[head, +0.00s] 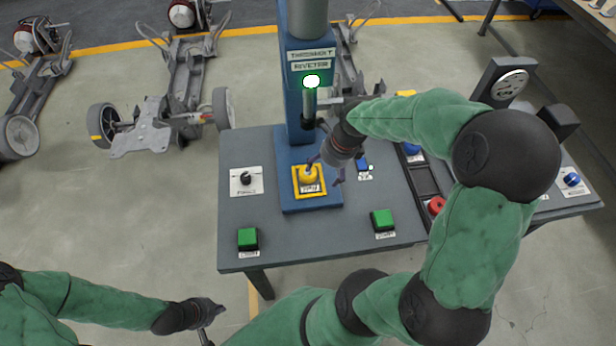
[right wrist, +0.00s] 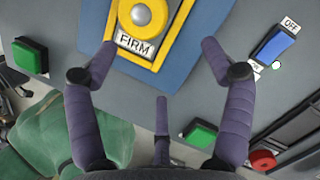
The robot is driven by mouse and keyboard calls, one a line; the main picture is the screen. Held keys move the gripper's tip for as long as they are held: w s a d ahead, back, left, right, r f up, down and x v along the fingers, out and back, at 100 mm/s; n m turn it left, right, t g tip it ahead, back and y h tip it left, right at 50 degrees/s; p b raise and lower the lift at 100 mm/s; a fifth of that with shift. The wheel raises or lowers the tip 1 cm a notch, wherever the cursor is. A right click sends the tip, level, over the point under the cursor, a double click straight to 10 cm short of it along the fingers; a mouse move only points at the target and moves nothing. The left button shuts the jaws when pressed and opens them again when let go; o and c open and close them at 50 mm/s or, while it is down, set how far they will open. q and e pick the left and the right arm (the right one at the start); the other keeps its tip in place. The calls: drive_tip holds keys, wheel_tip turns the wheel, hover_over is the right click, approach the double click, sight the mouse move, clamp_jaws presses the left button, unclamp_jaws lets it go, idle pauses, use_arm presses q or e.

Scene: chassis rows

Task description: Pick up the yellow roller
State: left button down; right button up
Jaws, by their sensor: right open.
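The yellow roller (head: 310,174) sits in a yellow square frame on the blue base of the riveter, above a label that reads FIRM. In the right wrist view the round yellow piece (right wrist: 142,13) is at the top edge, partly cut off. My right gripper (head: 326,170) is open, just right of the roller in the head view. In the right wrist view its purple fingers (right wrist: 158,55) are spread and empty, with the roller beyond the tips. My left gripper (head: 208,314) is low at the left, away from the table; its fingers are too small to judge.
The grey table (head: 330,243) carries green buttons (head: 248,239) (head: 383,220), a black knob (head: 245,179), a blue switch (head: 362,163) and a red button (head: 436,205). The blue riveter column (head: 298,100) rises behind the roller. Chassis (head: 160,130) stand on the floor behind.

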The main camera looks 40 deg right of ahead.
sight(310, 173)
drive_tip(key=shift+w+a, duration=0.4)
drive_tip(key=shift+w, duration=0.3)
drive_tip(key=shift+w+a, duration=0.35)
drive_tip(key=shift+w, duration=0.35)
drive_tip(key=b+x, duration=0.2)
drive_tip(key=x, duration=0.3)
drive_tip(key=shift+f, duration=0.1)
drive_tip(key=c, duration=1.5)
drive_tip(key=shift+w+r, duration=0.1)
drive_tip(key=shift+r, duration=0.55)
drive_tip(key=p+v, duration=0.2)
drive_tip(key=v, duration=0.1)
drive_tip(key=shift+a, duration=0.3)
drive_tip(key=s+a+p, duration=0.2)
drive_tip(key=s+a, duration=0.2)
drive_tip(key=s, duration=0.3)
drive_tip(key=s+a+p, duration=0.2)
drive_tip(key=s+a, duration=0.2)
drive_tip(key=s, duration=0.4)
drive_tip(key=shift+a, duration=0.15)
